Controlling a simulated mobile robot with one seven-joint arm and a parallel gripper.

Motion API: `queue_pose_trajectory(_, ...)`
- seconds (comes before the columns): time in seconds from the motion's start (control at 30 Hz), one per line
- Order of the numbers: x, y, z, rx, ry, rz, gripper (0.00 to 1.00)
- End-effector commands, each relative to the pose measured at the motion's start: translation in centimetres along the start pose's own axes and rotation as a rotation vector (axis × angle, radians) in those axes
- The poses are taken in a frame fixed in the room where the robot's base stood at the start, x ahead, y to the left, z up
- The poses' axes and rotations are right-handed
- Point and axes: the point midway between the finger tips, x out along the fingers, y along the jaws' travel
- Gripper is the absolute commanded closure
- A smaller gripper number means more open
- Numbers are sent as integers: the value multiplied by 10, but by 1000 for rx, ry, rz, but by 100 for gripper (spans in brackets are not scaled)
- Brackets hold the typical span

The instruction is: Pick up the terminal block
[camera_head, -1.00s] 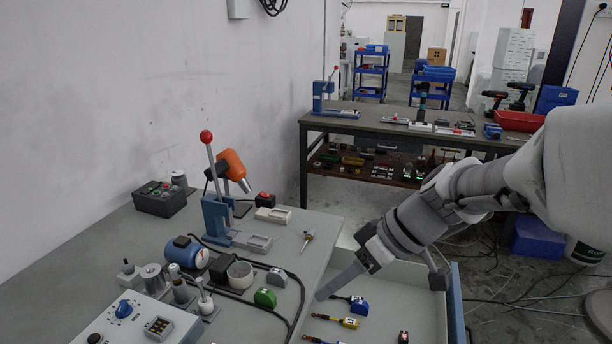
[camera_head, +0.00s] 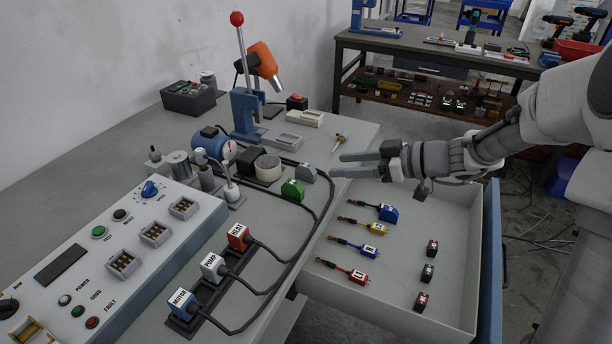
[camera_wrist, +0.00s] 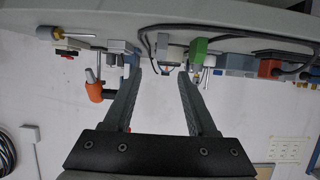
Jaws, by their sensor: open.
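No block carries a label I can read as terminal block. In the wrist view my gripper (camera_wrist: 160,70) spans empty space, with the green block (camera_wrist: 198,47) beyond the right fingertip.
The drawer (camera_head: 480,265) also holds several plug-ended tools, such as a red one (camera_head: 357,276), and small dark blocks (camera_head: 428,273). A control panel (camera_head: 110,265) and black cables lie at left.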

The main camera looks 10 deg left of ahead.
Motion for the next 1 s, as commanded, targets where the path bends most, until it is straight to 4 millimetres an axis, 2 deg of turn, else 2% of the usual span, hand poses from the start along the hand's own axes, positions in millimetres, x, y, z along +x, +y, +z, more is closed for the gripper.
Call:
queue_pose_trajectory(0.1, 27, -1, 1, -1, 1, -5, 43)
queue_pose_trajectory(0.2, 42, -1, 1, 0, 0, -4, 43)
queue_pose_trajectory(0.53, 63, -1, 2, 1, -1, -3, 43)
queue_pose_trajectory(0.8, 102, -2, 3, 0, -1, -2, 43)
queue_pose_trajectory(1.0, 105, -2, 3, 0, -2, 0, 43)
